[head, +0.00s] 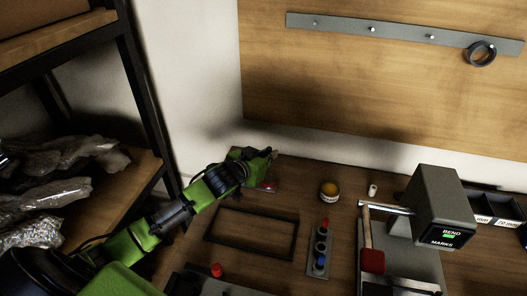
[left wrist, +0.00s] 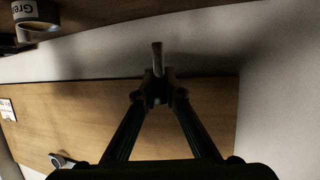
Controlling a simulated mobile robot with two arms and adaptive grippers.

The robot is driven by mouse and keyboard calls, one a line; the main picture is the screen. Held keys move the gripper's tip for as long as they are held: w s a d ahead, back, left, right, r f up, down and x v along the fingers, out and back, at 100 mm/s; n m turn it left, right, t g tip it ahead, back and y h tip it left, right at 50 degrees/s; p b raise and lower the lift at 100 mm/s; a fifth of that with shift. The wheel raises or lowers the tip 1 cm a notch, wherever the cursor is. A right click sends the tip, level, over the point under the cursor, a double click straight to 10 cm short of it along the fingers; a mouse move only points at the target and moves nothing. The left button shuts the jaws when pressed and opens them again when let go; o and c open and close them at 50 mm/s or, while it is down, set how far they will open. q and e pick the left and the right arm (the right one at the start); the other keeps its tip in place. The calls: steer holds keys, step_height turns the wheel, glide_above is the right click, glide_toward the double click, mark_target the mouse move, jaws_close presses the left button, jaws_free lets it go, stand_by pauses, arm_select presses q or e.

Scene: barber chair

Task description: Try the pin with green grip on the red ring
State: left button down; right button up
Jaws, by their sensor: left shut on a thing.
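My left gripper (head: 270,154) is raised over the back left of the bench in the head view. In the left wrist view its fingers (left wrist: 158,95) are shut on a thin grey pin (left wrist: 157,58) that sticks out beyond the fingertips. The colour of the pin's grip is hidden or too dark to tell. A small red thing (head: 267,186) lies on the bench just below the gripper; I cannot tell whether it is the red ring. A grey rack (head: 314,269) holds pieces with red and blue tops. My right gripper is not in view.
A dark rectangular frame (head: 250,212) lies on the bench. A yellow-and-white jar (head: 329,191), a red-headed mallet (head: 372,260) and a grey bend-marked machine (head: 437,205) stand or lie to the right. A metal strip (head: 345,25) is on the wall board. A shelf (head: 140,172) is at left.

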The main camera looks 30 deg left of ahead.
arm_select(q)
steer(key=shift+d, duration=0.1)
steer(key=shift+p, duration=0.45)
steer(key=shift+f+b, duration=0.7)
steer(key=shift+f, duration=0.6)
steer(key=shift+f+b, duration=0.7)
steer(key=shift+f, duration=0.5)
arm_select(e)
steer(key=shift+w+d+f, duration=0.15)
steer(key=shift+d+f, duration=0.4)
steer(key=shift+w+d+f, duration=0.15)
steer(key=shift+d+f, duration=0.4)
